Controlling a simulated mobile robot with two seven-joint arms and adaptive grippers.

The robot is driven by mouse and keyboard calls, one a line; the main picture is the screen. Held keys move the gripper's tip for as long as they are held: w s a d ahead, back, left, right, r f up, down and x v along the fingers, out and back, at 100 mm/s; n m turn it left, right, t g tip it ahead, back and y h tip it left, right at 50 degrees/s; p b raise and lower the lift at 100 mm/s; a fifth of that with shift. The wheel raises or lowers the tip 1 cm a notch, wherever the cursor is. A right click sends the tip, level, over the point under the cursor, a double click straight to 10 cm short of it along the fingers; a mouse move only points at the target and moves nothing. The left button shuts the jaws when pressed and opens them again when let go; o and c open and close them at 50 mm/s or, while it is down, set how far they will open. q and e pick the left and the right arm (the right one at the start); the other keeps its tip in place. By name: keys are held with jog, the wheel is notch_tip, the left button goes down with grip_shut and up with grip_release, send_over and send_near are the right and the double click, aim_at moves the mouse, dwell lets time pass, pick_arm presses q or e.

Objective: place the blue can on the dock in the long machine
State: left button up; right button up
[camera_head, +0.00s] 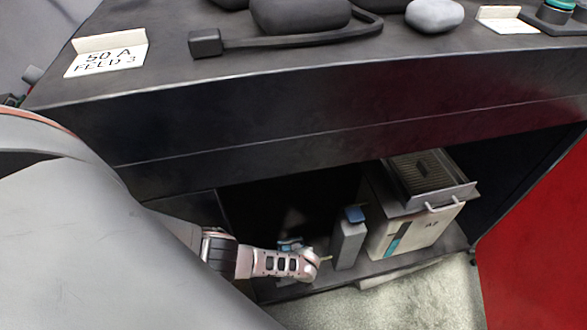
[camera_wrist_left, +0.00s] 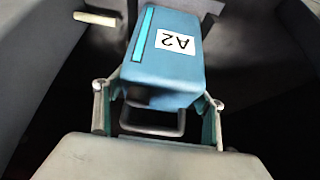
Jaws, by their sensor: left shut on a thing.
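In the left wrist view a blue can (camera_wrist_left: 172,82) with a teal stripe and a white A2 label sits between the fingers of my left gripper (camera_wrist_left: 155,112). Its grey handle bar lies between the fingertips, and the gripper is shut on the can. In the head view my left gripper (camera_head: 316,263) reaches into the dark lower opening of a long black housing (camera_head: 250,125), probably the long machine. Only a small blue patch (camera_head: 290,244) shows behind the gripper there. I cannot make out the dock for certain. My right gripper is not in view.
A red panel (camera_head: 530,240) closes the right side.

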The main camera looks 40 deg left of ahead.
pick_arm(q)
jog(key=shift+w, duration=0.1)
jog(key=o, duration=2.1)
